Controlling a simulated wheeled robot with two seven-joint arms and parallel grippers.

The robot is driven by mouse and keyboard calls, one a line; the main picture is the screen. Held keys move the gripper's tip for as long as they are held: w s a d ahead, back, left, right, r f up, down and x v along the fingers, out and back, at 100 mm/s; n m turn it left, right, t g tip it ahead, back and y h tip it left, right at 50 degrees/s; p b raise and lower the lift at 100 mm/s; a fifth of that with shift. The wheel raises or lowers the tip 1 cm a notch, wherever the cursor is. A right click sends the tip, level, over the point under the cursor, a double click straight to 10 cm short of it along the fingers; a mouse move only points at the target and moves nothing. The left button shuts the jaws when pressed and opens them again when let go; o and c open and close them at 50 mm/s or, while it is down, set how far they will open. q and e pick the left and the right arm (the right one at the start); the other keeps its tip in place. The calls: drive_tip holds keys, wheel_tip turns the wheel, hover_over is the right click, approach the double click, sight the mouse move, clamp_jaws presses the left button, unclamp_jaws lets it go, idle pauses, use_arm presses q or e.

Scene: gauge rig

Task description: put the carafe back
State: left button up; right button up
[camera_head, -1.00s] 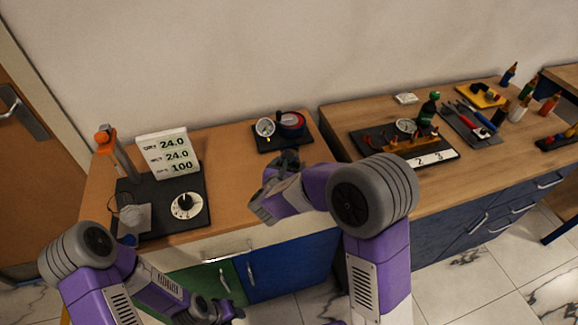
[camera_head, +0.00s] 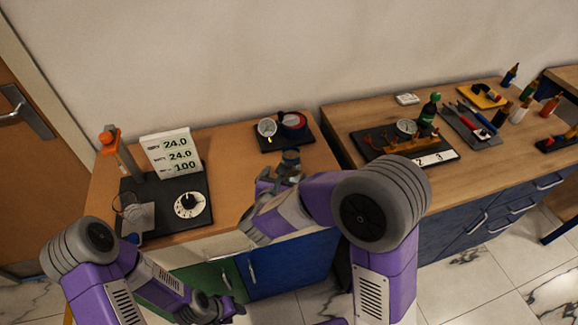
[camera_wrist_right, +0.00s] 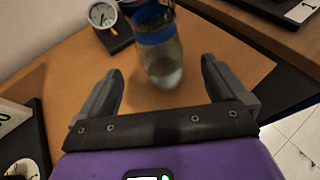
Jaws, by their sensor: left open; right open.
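The carafe (camera_wrist_right: 160,50), clear with a blue band and dark top, stands upright on the wooden cabinet top in the right wrist view. My left gripper (camera_head: 217,307) is low in front of the cabinet, away from the carafe, open and empty.
A white display panel (camera_head: 171,153) and a black plate with a white dial (camera_head: 192,204) are at the left. The wood between is clear.

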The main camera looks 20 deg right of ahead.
drive_tip(key=v, duration=0.5)
drive_tip(key=shift+s+p, duration=0.1)
drive_tip(key=shift+p, duration=0.3)
